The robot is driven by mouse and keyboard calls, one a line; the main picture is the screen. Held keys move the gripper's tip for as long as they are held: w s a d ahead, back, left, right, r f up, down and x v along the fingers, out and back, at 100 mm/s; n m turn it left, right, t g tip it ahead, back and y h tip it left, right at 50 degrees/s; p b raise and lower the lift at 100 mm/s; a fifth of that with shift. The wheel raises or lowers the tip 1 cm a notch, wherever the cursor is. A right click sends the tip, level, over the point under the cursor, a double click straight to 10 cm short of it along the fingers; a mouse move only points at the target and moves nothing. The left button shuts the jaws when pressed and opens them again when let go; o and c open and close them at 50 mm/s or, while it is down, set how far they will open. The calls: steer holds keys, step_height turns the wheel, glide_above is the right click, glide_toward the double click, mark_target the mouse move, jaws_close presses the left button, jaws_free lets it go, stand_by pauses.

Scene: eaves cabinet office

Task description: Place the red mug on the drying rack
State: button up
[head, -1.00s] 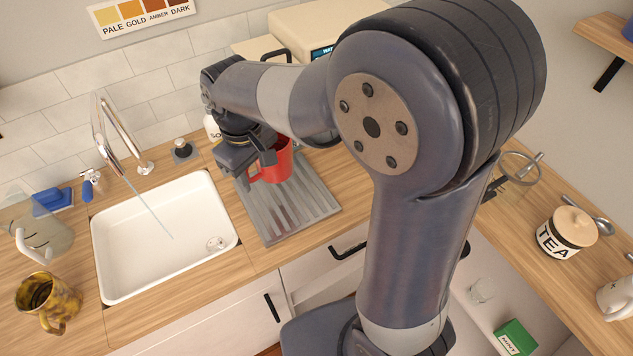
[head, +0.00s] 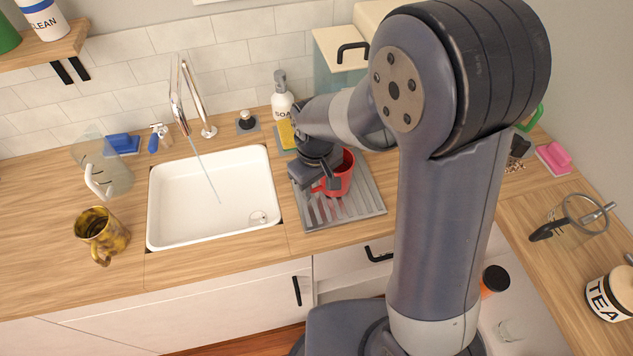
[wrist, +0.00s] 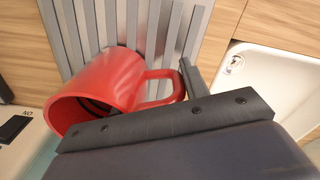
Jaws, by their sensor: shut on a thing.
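The red mug (head: 342,177) is at the grey ribbed drying rack (head: 358,208), to the right of the sink. My gripper (head: 326,184) is shut on the mug at its handle side. In the wrist view the mug (wrist: 103,92) looks tilted, its open mouth toward the lower left and its handle beside a gripper finger. The rack's slats (wrist: 145,22) show behind it. I cannot tell whether the mug's base touches the slats. My gripper and arm hide part of the mug and the rack's back edge in the head view.
The white sink (head: 212,200) with its faucet (head: 190,100) lies left of the rack. A soap bottle (head: 283,100) and a yellow sponge (head: 287,134) stand behind the rack. A mottled brown mug (head: 101,234) and a clear pitcher (head: 105,168) are at the far left.

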steer(key=shift+f, duration=0.15)
steer(key=o, duration=1.4)
steer(key=shift+c, duration=0.2)
step_height(320, 180, up, 12)
steer(key=shift+a+r+b, duration=0.1)
steer(key=shift+r+b, duration=0.1)
steer(key=shift+b, duration=0.15)
